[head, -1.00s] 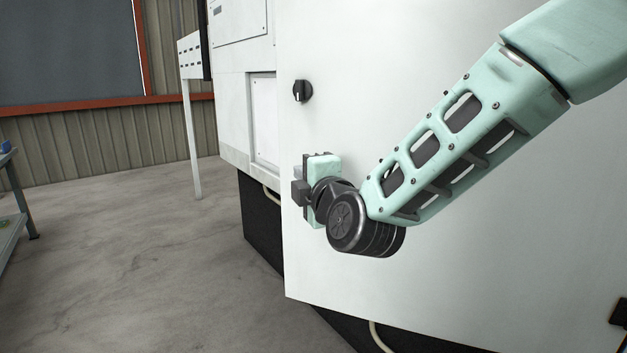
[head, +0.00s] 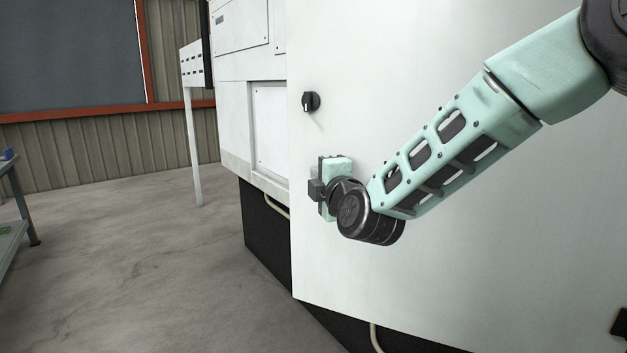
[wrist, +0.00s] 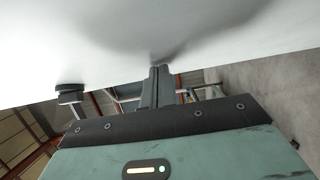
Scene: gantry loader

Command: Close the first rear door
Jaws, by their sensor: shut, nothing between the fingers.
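The rear door (head: 480,230) is a large white panel that fills the right of the head view and stands out from the white machine body. A black knob (head: 311,102) sits near its left edge; a dark knob (wrist: 70,93) also shows at the left of the wrist view. My gripper (head: 315,190) is at the door's left edge area, below the knob. In the wrist view its fingers (wrist: 157,78) are together, with nothing between them, and their tips reach the white door surface (wrist: 110,45). Touch or a small gap is hard to tell.
The machine's white body (head: 245,60) with a dark base (head: 265,225) stands behind the door. A white post with a control box (head: 192,62) stands beyond it. A workbench (head: 12,215) is at the far left. The concrete floor (head: 130,270) between is clear.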

